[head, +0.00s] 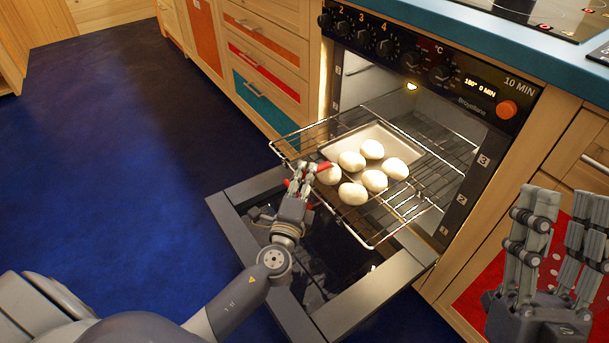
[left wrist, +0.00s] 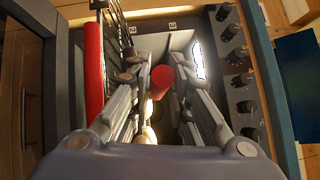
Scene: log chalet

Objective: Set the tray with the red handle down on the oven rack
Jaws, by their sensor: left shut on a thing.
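The pale, shallow tray (head: 383,133) holds several white dough balls (head: 352,193) and is at the wire oven rack (head: 300,141), which sticks out of the oven. I cannot tell whether its underside touches the wires. Its red handle (head: 324,166) points left towards my left gripper (head: 306,175). That gripper is shut on the handle; in the left wrist view the red handle end (left wrist: 162,77) sits between the fingers. The fingers hide part of the handle. My right gripper (head: 565,212) is open and empty, at the right in front of the cabinets.
The oven door (head: 245,225) is folded down below the rack. Knobs and a lit display (head: 480,88) are above the opening. Wooden drawers (head: 262,62) stand left of the oven. A second red bar (left wrist: 93,70) shows in the left wrist view. The blue floor at left is clear.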

